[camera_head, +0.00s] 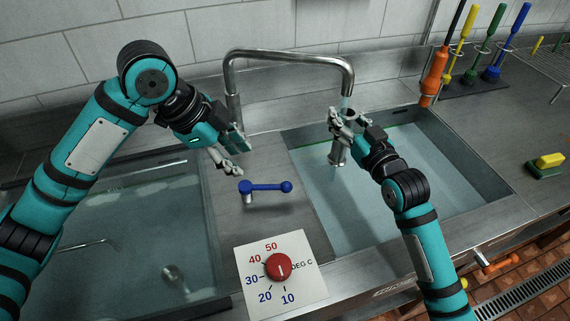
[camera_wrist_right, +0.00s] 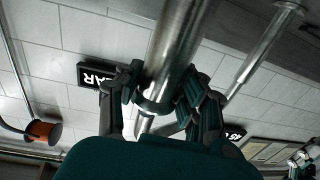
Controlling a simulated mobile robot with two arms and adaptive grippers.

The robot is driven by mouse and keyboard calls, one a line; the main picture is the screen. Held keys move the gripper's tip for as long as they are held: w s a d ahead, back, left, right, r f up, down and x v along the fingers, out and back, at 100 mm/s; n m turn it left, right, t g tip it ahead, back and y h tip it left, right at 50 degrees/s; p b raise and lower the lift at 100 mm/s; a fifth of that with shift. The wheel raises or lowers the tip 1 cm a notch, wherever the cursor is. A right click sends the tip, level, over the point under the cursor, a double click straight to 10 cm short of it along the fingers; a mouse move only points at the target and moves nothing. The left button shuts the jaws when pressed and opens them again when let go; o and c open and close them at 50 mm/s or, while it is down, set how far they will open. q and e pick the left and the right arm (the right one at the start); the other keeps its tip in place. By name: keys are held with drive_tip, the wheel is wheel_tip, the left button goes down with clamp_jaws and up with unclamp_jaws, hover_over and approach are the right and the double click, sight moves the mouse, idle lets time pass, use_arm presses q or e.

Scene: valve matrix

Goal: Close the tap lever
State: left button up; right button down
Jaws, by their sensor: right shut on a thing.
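The blue tap lever (camera_head: 268,187) stands on the steel counter between the two basins, its arm pointing right to a round knob. The tap's bent spout (camera_head: 290,55) ends above the right basin, with a thin stream of water under it. My left gripper (camera_head: 236,151) is open and empty, above and left of the lever, apart from it. My right gripper (camera_head: 342,125) is below the spout, shut on a metal cylinder (camera_head: 338,152). In the right wrist view a metal cylinder (camera_wrist_right: 175,50) passes between the fingers; what it belongs to is unclear.
A red dial (camera_head: 278,266) on a white temperature plate sits in front of the lever. The right basin (camera_head: 440,190) and left basin (camera_head: 140,240) hold water. Coloured brushes (camera_head: 497,45) stand at the back right. A sponge (camera_head: 546,164) lies on the right counter.

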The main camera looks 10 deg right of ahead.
sight(265, 185)
use_arm(q)
drive_tip(key=x, duration=1.1)
drive_tip(key=shift+d+f, duration=0.1)
drive_tip(key=shift+f, duration=0.15)
clamp_jaws()
